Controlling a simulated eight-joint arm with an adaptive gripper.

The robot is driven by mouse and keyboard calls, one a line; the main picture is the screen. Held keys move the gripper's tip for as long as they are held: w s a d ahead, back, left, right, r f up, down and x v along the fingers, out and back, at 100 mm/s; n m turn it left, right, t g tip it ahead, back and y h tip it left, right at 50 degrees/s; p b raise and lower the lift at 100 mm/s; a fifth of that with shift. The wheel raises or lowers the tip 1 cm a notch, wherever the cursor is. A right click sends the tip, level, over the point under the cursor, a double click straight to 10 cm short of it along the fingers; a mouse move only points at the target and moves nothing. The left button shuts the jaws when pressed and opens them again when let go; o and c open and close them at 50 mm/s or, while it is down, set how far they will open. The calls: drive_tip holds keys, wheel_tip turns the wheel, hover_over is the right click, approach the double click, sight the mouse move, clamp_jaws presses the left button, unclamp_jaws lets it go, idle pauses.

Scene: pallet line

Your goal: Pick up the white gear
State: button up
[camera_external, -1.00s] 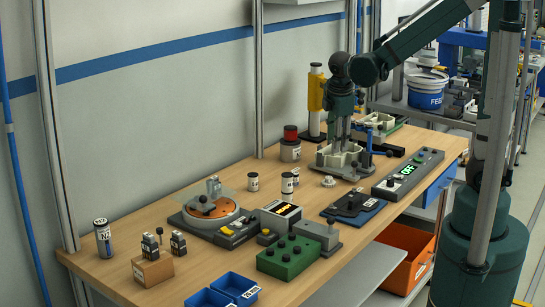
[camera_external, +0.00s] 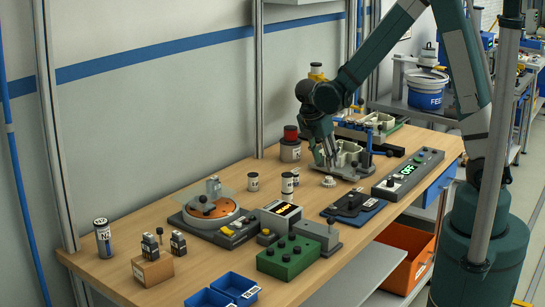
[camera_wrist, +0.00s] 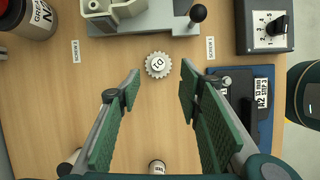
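The white gear (camera_external: 328,181) lies flat on the wooden table, just in front of a grey fixture. My gripper (camera_external: 326,164) is above and behind the gear in the external view, tilted downward. In the wrist view my gripper (camera_wrist: 160,78) has its two green-padded fingers spread wide, with nothing between them but table. The gear is not touched.
The grey fixture with a white casting (camera_wrist: 125,15) stands right behind the gear, with a black-knobbed lever (camera_wrist: 198,13). A blue mat with a black part (camera_external: 352,207) and a grey control box (camera_external: 408,175) are to the right. Small labelled cups (camera_external: 287,183) stand left.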

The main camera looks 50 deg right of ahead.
sight(329, 177)
drive_tip(key=shift+d+f, duration=0.1)
drive_tip(key=shift+f, duration=0.15)
drive_tip(key=shift+x, duration=1.2)
drive_tip(key=shift+f, duration=0.15)
drive_tip(key=shift+b+x, duration=0.35)
drive_tip(key=shift+x, duration=2.1)
drive_tip(key=shift+w+d, duration=0.1)
drive_tip(key=shift+w, duration=0.05)
drive_tip(key=c, duration=0.6)
